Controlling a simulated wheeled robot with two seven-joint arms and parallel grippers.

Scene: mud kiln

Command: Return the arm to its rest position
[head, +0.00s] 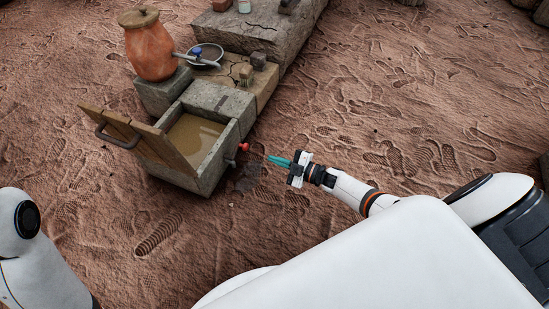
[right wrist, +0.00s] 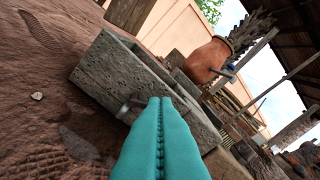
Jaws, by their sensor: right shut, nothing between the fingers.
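My right gripper (head: 280,161) has teal fingers and is shut and empty.
The trough holds brown muddy water (head: 191,138), with a hinged wooden lid (head: 160,142) open on its left. A lidded clay jar (head: 150,50) stands behind. A dark pan (head: 206,56) and small blocks lie on a stone ledge (head: 262,42). Bare footprinted ground lies to the right.

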